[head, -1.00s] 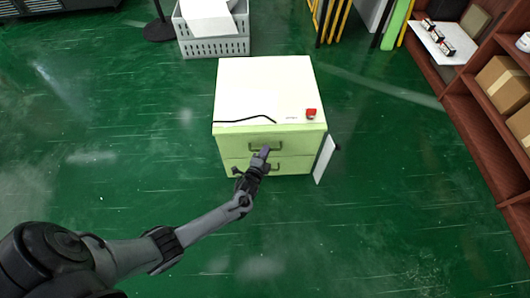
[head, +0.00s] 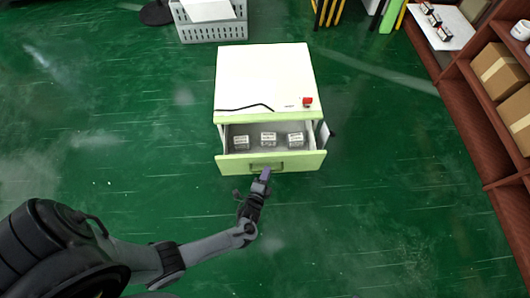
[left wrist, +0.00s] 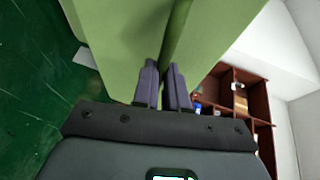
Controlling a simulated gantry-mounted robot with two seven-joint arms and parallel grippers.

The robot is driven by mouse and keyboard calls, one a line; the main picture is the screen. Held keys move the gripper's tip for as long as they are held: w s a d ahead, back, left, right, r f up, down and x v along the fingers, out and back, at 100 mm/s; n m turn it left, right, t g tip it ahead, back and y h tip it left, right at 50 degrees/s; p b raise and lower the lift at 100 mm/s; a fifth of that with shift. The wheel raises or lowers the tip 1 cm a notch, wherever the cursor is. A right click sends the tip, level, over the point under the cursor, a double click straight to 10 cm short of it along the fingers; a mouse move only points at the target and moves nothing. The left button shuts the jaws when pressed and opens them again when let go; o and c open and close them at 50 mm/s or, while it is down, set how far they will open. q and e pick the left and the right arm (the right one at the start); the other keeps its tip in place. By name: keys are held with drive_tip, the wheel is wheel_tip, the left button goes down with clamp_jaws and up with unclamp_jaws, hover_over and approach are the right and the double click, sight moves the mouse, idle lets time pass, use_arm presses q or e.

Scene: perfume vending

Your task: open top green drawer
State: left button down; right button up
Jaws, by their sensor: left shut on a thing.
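The green drawer cabinet has a white top (head: 262,80) and stands in the middle of the head view. Its top green drawer (head: 228,166) is pulled out toward me, with several small boxes (head: 268,139) inside. My left gripper (head: 265,174) is at the drawer's front handle (head: 283,167). In the left wrist view the fingers (left wrist: 164,85) are shut on the green handle bar (left wrist: 177,32), close to the drawer front (left wrist: 120,40). The lower drawer is hidden under the open one. My right gripper is not in view.
A red object (head: 308,102) and a dark cable (head: 245,107) lie on the cabinet top. A grey crate (head: 212,30) stands behind it. A brown shelf (head: 470,120) with cardboard boxes is at the right. The green floor around the cabinet is clear.

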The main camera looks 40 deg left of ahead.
use_arm(q)
drive_tip(key=s+d+p, duration=0.1)
drive_tip(key=s+d, duration=0.6)
drive_tip(key=shift+s+d, duration=0.2)
drive_tip(key=shift+s, duration=0.15)
drive_tip(key=c, duration=1.2)
unclamp_jaws()
drive_tip(key=shift+o, duration=0.2)
drive_tip(key=shift+s+r+p, duration=0.1)
drive_tip(key=shift+p, duration=0.25)
